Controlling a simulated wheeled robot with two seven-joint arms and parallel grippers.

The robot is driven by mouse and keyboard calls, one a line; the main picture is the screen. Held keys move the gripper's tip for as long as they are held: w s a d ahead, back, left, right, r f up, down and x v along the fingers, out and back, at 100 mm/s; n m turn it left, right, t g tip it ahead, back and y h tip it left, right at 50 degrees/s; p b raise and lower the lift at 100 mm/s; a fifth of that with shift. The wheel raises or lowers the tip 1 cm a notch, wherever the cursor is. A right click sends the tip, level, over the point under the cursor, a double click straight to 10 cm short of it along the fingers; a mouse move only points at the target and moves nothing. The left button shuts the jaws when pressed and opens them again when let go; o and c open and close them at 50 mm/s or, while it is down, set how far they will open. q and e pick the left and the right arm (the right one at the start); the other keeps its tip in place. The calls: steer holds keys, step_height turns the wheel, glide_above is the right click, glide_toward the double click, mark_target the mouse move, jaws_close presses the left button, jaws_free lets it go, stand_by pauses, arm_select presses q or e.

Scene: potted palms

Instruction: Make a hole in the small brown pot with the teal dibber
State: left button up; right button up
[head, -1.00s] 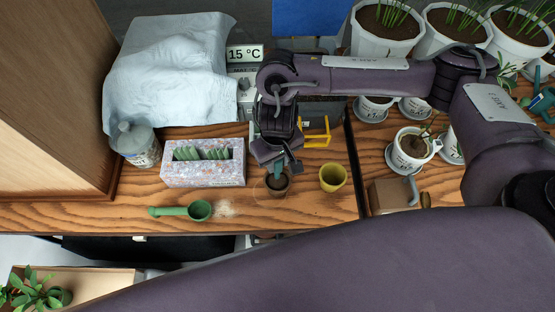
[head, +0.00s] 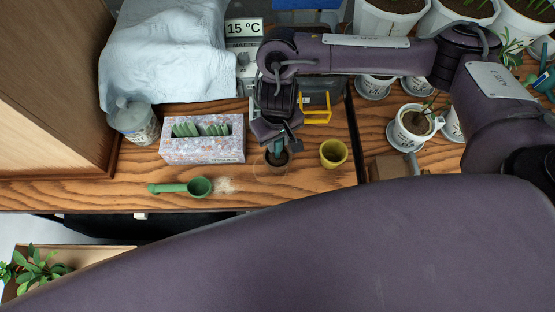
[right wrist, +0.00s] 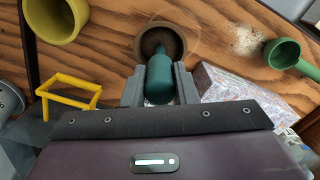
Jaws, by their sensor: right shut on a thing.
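The small brown pot (head: 279,164) stands on the wooden bench below my right gripper (head: 279,143). It also shows in the right wrist view (right wrist: 143,31), with dark soil inside. My right gripper (right wrist: 160,86) is shut on the teal dibber (right wrist: 159,80), whose body sits between the two fingers. The dibber's narrow tip points at the soil, inside the pot's outline. I cannot tell how far the tip reaches into the soil. In the head view the dibber (head: 278,149) is mostly hidden by the gripper. My left gripper is not in view.
A yellow pot (head: 333,153) stands just right of the brown pot. A green scoop (head: 198,187) lies left, near spilled grit. A speckled box (head: 203,151) with green labels stands behind it. A yellow frame (head: 318,119) and white potted plants (head: 412,126) are right.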

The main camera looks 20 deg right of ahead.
steer(key=shift+f+b, duration=0.8)
steer(key=shift+f, duration=1.05)
step_height(320, 180, up, 12)
steer(key=p, duration=1.3)
steer(key=shift+f+p, duration=0.2)
steer(key=shift+p, duration=0.2)
steer(key=shift+f, duration=0.1)
